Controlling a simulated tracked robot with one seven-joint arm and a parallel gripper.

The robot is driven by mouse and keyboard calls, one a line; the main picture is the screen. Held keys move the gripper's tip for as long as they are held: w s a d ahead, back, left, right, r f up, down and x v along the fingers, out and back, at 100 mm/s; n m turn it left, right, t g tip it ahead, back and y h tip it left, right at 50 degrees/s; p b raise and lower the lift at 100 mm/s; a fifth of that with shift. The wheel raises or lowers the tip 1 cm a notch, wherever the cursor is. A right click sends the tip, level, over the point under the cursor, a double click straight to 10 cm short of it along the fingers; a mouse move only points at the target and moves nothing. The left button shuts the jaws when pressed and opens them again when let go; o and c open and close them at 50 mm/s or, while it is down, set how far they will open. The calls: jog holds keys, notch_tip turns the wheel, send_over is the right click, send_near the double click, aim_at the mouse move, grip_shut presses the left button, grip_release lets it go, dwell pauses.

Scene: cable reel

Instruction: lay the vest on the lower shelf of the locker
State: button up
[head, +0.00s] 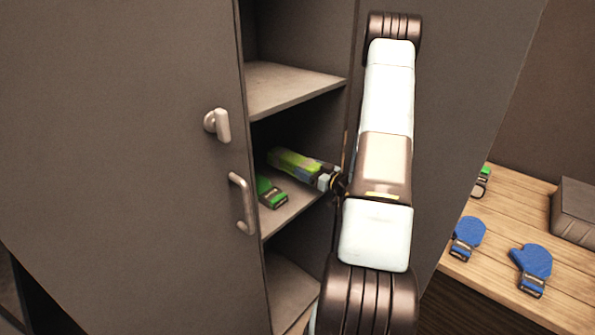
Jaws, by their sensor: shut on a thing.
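The vest (293,162), a folded yellow-green bundle with a darker patch, is inside the open locker, over the shelf (292,212) below the upper one. My gripper (325,179) reaches in from the right and is shut on the near right end of the vest. I cannot tell whether the vest touches the shelf. My arm hides the right side of the opening, and the fingertips are small and partly hidden.
A green mitten-like item (268,192) lies at the shelf's front left, close to the vest. The upper shelf (295,88) is bare. The locker door (120,150) with its handle stands left. A wooden bench (500,225) at right holds blue mittens (532,265) and a grey box (575,212).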

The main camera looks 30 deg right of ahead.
jog(key=shift+w+f, duration=0.45)
jog(key=shift+w, duration=0.4)
jog(key=shift+w+f, duration=0.45)
jog(key=shift+w, duration=0.35)
jog(key=shift+w+f, duration=0.95)
jog(key=shift+w, duration=0.25)
jog(key=o, duration=1.2)
jog(key=shift+s, duration=0.2)
